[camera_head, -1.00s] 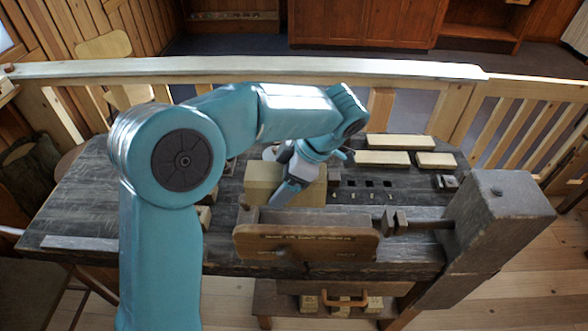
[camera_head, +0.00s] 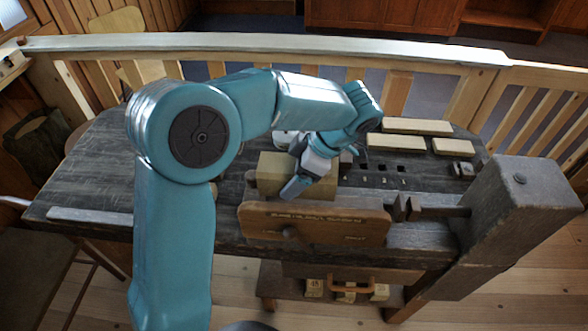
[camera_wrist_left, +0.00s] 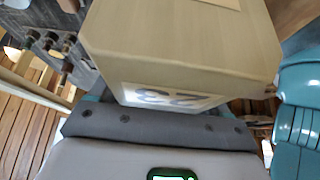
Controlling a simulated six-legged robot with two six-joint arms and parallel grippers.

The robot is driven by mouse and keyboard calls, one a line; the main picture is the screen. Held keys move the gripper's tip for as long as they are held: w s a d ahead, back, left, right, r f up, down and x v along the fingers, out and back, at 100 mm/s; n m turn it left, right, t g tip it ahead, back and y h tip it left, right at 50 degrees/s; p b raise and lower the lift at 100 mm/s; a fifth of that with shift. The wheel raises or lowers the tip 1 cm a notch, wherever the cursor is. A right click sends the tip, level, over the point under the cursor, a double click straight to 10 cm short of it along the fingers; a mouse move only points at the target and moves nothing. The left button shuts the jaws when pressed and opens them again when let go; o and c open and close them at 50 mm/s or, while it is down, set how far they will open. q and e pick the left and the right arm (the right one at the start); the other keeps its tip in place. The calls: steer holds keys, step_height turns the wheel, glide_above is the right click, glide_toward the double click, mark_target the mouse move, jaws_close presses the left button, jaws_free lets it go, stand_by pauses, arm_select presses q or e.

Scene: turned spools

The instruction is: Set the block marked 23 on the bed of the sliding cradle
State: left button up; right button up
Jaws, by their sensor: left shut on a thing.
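The block marked 23 (camera_wrist_left: 180,45) is a large pale wooden block. Its number label faces the wrist camera in the left wrist view. In the head view the block (camera_head: 270,172) is over the bench, just behind a brown lettered board, partly covered by my gripper. My left gripper (camera_head: 297,186) reaches down at the block and is shut on it. I cannot tell whether the block's underside touches anything. The brown board (camera_head: 315,222) stands at the bench's front edge and may belong to the sliding cradle. The cradle's bed is not clearly visible. My right gripper is out of view.
Several pale flat blocks (camera_head: 417,127) lie at the back right of the dark bench (camera_head: 95,180). Small square holes (camera_head: 383,168) are right of the gripper. A heavy wooden post (camera_head: 520,215) with a screw stands at right. A pale rail (camera_head: 270,40) runs behind.

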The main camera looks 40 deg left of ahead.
arm_select(q)
steer(key=shift+w+d+f+b, duration=0.15)
steer(key=shift+f+b, duration=0.3)
steer(key=shift+f, duration=0.45)
step_height(320, 180, down, 2)
steer(key=shift+f+b, duration=0.15)
steer(key=shift+b, duration=0.5)
step_height(320, 180, down, 2)
steer(key=shift+f+b, duration=0.15)
steer(key=shift+b, duration=1)
steer(key=shift+f+b, duration=1.4)
steer(key=shift+f, duration=0.1)
steer(key=shift+b, duration=0.3)
steer(key=o, duration=1.2)
steer(key=shift+o, duration=0.2)
steer(key=shift+r, duration=0.1)
